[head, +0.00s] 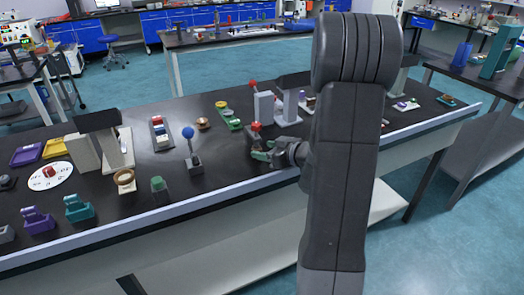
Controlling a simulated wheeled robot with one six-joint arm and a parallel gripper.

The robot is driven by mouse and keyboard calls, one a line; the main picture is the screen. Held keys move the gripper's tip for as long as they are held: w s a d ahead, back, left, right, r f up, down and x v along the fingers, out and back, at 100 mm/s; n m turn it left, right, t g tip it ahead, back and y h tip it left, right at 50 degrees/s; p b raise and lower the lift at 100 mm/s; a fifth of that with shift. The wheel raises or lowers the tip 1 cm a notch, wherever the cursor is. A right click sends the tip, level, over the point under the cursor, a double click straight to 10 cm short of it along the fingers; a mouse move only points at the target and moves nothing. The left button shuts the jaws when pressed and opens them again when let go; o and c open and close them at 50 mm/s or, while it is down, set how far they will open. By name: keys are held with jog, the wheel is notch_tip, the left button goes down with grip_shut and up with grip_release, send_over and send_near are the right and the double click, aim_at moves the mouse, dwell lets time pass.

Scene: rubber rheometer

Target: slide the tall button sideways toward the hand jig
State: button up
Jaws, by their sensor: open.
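My gripper (273,152) is low over the black bench, close to a small grey post with a red cap (256,127). This may be the tall button, but I cannot be sure. The fingers are small and partly hidden by my wrist, and I cannot tell whether they touch the post. A short green button-like cylinder (158,184) stands at the front edge, left of my gripper. I cannot pick out the hand jig for certain. A teal jig-like block (78,208) and a purple one (37,221) stand at the front left.
A blue-ball lever (188,133) stands left of my gripper. Grey uprights (264,107) stand close behind it, beside a red-topped lever (252,84). A white disc (49,176) and grey device (84,152) are farther left. My arm hides part of the bench (225,170).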

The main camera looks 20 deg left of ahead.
jog(key=shift+x, duration=1.05)
jog(key=c, duration=1.1)
jog(key=shift+o, duration=0.2)
